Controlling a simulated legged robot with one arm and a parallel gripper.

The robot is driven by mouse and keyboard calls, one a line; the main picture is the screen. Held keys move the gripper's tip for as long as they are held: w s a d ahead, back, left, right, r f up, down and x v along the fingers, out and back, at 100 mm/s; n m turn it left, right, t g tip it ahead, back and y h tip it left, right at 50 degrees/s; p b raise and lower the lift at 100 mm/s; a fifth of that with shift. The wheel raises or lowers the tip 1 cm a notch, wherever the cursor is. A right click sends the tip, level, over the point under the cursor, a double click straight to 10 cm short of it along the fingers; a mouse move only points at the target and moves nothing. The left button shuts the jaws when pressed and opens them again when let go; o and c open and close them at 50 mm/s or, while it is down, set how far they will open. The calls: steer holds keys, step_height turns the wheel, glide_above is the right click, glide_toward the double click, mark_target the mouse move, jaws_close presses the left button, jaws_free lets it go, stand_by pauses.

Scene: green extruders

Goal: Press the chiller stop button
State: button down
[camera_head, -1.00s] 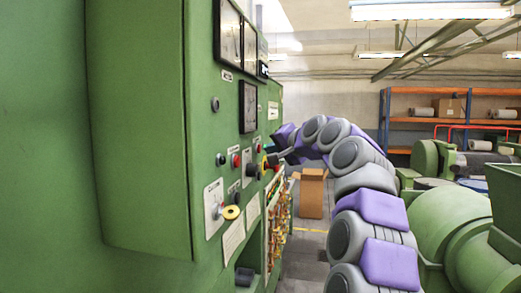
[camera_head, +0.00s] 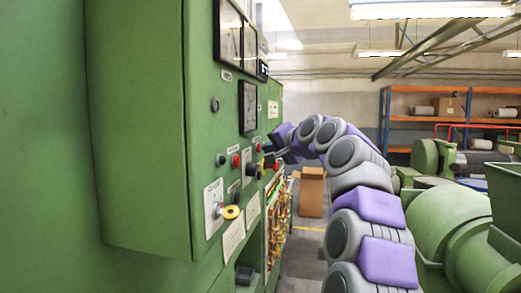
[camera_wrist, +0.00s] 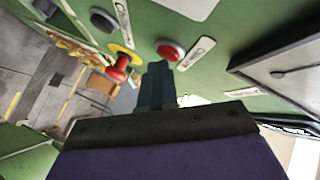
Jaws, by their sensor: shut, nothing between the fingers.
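The green control panel (camera_head: 145,130) carries several buttons with white labels too blurred to read. I cannot tell which is the chiller stop button. In the wrist view, a red button in a grey ring (camera_wrist: 170,51) sits just beyond my fingertips. My gripper (camera_wrist: 157,68) is shut and empty, pointing at the panel; contact cannot be judged. In the head view, my gripper (camera_head: 271,153) is beside the panel's far buttons, partly hiding them.
A nearer red button (camera_head: 236,160), a dark knob (camera_head: 221,159) and a yellow-ringed switch (camera_head: 231,212) stick out of the panel. Gauges (camera_head: 248,105) are above. A cardboard box (camera_head: 312,192) stands beyond, and green machines (camera_head: 450,230) are at right.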

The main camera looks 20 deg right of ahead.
steer(key=shift+a, duration=0.15)
stand_by(0.5)
steer(key=shift+s+d, duration=0.45)
steer(key=shift+d, duration=0.15)
steer(key=s+d, duration=0.1)
steer(key=d, duration=0.1)
steer(key=s+d, duration=0.1)
steer(key=d, duration=0.1)
steer(key=shift+s+d, duration=0.1)
steer(key=shift+s, duration=0.25)
steer(key=shift+f, duration=0.1)
stand_by(0.6)
